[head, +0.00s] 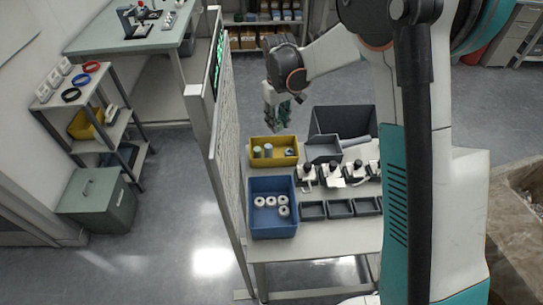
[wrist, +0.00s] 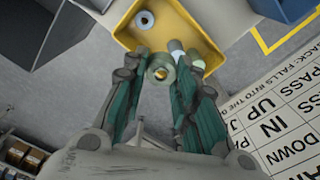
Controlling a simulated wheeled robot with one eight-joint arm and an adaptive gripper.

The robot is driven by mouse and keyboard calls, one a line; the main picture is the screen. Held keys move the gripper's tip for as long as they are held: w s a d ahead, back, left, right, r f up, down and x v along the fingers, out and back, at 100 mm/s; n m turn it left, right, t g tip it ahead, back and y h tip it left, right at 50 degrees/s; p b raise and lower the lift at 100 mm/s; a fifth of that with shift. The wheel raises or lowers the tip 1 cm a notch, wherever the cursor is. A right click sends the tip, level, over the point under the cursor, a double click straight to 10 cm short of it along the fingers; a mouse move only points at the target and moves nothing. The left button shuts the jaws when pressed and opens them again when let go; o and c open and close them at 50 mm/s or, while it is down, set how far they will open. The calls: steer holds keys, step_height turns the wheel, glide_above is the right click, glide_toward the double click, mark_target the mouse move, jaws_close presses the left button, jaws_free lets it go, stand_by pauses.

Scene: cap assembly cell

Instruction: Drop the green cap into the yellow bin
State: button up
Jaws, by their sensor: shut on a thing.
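My gripper (head: 279,108) hangs above the yellow bin (head: 275,162), near the bin's back edge in the head view. In the wrist view my gripper (wrist: 161,78) is shut on the green cap (wrist: 161,64), a dull green ring with a brass-coloured centre. The cap is seen against the yellow bin (wrist: 203,38), and its height above the bin is hard to judge. A blue-grey cap (wrist: 144,20) lies inside the bin. More pale pieces (wrist: 178,47) show in it, partly hidden by the fingers. In the head view I cannot make out the held cap.
A grey bin (head: 323,151) stands right of the yellow bin, with a large dark bin (head: 343,120) behind. A blue bin (head: 272,222) with several white rings is in front. A tall board (head: 228,140) rises close on the left. Small black trays (head: 339,208) line the table's front.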

steer(key=shift+f+b, duration=0.65)
steer(key=shift+f, duration=0.85)
steer(key=o, duration=0.7)
step_height(320, 180, up, 12)
